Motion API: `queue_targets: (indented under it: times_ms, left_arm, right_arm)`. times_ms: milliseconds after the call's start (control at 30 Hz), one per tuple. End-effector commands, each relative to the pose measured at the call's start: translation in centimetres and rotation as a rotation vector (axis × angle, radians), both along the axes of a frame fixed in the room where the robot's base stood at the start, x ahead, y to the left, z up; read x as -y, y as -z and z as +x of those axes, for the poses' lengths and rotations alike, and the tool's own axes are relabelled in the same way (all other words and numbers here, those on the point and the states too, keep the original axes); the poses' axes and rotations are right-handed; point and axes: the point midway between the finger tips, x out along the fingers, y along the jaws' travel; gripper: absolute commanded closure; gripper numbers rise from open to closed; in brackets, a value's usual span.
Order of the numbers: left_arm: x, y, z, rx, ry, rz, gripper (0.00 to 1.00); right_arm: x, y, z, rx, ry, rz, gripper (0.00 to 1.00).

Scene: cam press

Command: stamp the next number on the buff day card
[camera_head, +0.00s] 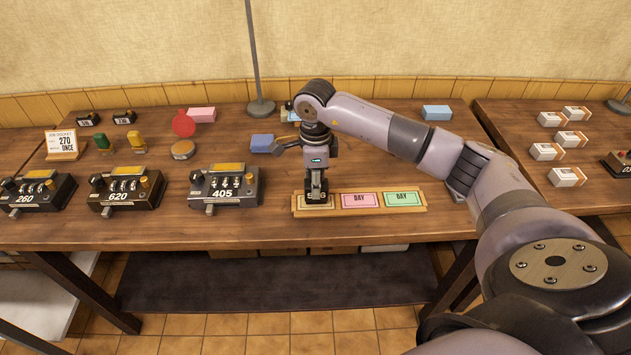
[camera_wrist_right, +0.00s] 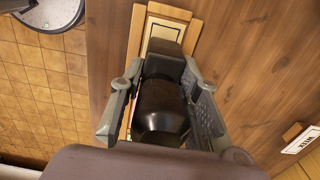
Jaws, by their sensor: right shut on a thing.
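My right gripper (camera_head: 317,180) is shut on a dark stamp (camera_wrist_right: 163,98), seen upright between the fingers in the right wrist view. The stamp's lower end is over the buff day card (camera_head: 303,206), at the left end of the wooden card tray (camera_head: 427,207). In the right wrist view, part of the buff card (camera_wrist_right: 165,32) shows beyond the stamp. I cannot tell whether the stamp touches the card. A pink day card (camera_head: 360,201) and a green day card (camera_head: 403,199) lie to its right. My left gripper is not in view.
A job docket (camera_head: 61,143) reads 270 ONCE. Counter machines reading 260 (camera_head: 35,192), 620 (camera_head: 126,190) and 405 (camera_head: 223,186) stand to the left. A blue block (camera_head: 262,143) and a round tin (camera_head: 183,150) lie behind. Small boxes (camera_head: 567,176) stand on the right table.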

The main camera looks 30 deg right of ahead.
Motion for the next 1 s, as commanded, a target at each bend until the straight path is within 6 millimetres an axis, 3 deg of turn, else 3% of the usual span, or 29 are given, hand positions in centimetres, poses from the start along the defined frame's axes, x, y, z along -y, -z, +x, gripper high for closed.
queue_targets:
  times_ms: [1000]
  left_arm:
    - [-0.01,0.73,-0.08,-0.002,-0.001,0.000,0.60]
  right_arm:
    - [0.02,0.84,0.02,0.001,0.000,-0.001,0.98]
